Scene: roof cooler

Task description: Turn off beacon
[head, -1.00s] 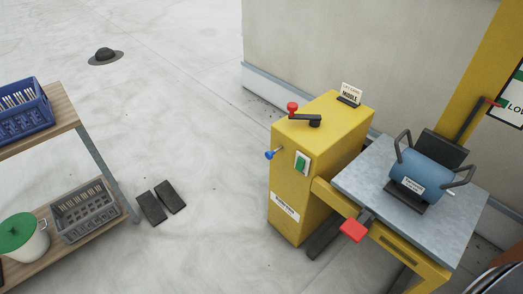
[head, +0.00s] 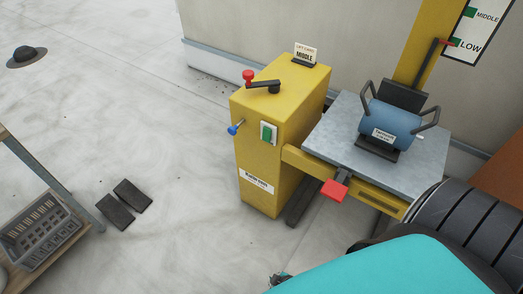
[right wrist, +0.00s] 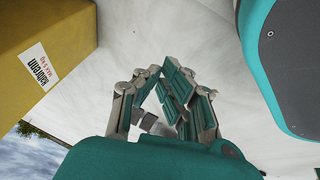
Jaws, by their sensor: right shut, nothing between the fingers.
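No lit beacon can be made out in either view. A yellow cabinet (head: 265,150) stands in the middle of the head view. Part of a yellow body with a white label (right wrist: 35,72) shows at the left of the right wrist view. My right gripper (right wrist: 168,82) is shut and empty, apart from that body. In the head view my teal right arm hides most of it. My left gripper is out of view.
A grey platform (head: 340,125) beside the cabinet carries a blue cylinder (head: 390,115); a red pedal (head: 334,189) juts out below. A grey crate (head: 40,232) is at lower left. Floor left of the cabinet is mostly clear.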

